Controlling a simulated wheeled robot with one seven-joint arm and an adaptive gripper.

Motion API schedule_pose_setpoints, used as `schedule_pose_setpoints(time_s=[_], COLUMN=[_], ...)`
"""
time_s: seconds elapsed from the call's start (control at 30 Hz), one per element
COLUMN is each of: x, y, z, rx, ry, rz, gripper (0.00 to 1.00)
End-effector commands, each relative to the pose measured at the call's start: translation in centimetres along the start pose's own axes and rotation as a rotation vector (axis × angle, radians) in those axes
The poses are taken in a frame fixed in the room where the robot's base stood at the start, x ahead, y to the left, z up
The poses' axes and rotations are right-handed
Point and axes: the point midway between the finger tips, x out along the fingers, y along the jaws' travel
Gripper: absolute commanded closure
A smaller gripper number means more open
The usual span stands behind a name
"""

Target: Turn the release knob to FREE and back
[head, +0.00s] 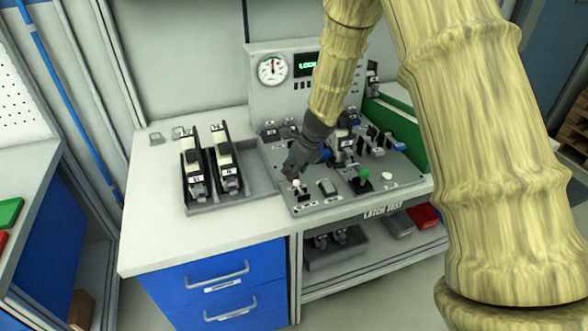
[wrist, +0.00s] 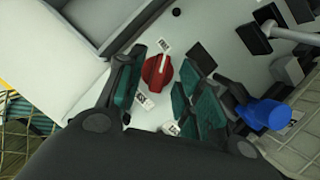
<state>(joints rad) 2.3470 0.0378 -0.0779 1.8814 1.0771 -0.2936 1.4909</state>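The release knob (wrist: 157,70) is a red round knob with a raised grip bar, set in a pale panel. The knob shows between the fingers, with no clear contact visible. In the head view my gripper (head: 296,172) is low over the left part of the sloped grey test panel (head: 318,207) marked "LATCH TEST". There the gripper hides most of the knob.
A dial gauge (head: 272,69) and a green-lit display (head: 306,64) stand on the back box. A grey tray (head: 262,186) with two black-and-white units is left of the panel. The bench front-left is clear.

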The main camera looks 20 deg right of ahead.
Motion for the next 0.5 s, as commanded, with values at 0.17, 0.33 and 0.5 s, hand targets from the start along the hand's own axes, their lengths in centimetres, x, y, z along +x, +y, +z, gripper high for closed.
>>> schedule_pose_setpoints(time_s=[0.17,0.33,0.5], x=[0.82,0.95,0.94], y=[0.05,0.03,0.02], z=[0.01,0.01,0.0], rx=[0.001,0.0,0.0], ry=[0.0,0.0,0.0], rz=[0.0,0.0,0.0], gripper=[0.64,0.64,0.72])
